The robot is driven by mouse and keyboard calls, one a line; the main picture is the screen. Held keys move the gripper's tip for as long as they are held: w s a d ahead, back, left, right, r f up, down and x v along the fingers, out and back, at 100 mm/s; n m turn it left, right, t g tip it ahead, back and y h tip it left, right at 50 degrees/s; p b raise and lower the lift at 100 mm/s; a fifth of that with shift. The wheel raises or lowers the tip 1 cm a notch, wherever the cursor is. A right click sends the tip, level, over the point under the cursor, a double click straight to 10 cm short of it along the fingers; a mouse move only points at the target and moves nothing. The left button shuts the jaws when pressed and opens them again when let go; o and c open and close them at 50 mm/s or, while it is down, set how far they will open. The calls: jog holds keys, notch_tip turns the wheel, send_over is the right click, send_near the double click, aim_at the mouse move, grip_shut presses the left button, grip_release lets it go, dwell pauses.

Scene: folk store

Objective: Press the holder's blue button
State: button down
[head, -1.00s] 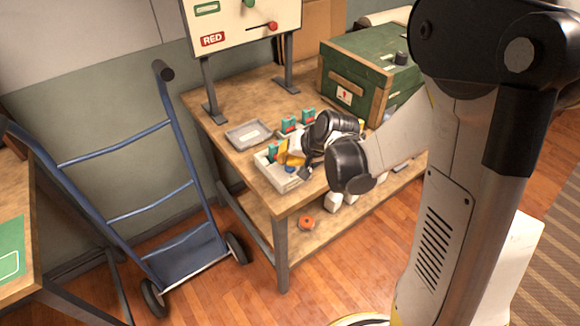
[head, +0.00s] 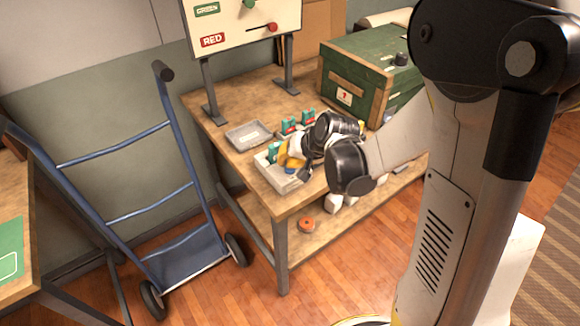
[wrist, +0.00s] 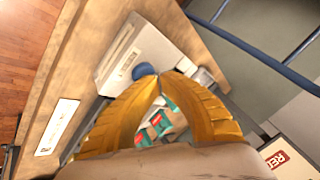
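The holder (head: 270,178) is a pale grey box on the near left part of the wooden workbench, with teal items standing in it. Its blue button (wrist: 143,71) is round and sits near one end of the holder's top. The button also shows as a small patch of blue in the head view (head: 290,170). My gripper (wrist: 160,77) has yellow fingers whose tips meet with nothing between them. The tips are right beside the button in the wrist view and partly overlap its edge. I cannot tell whether they touch it.
A shallow grey tray (head: 248,136) lies behind the holder. A sign board with RED and GREEN labels (head: 240,28) stands at the bench's back. A green crate (head: 352,75) is at the right. A blue hand truck (head: 125,165) stands left of the bench.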

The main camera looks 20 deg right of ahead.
jog(key=shift+r+p, duration=0.45)
jog(key=shift+r, duration=0.3)
jog(key=shift+r+p, duration=1.95)
jog(key=shift+r, duration=0.55)
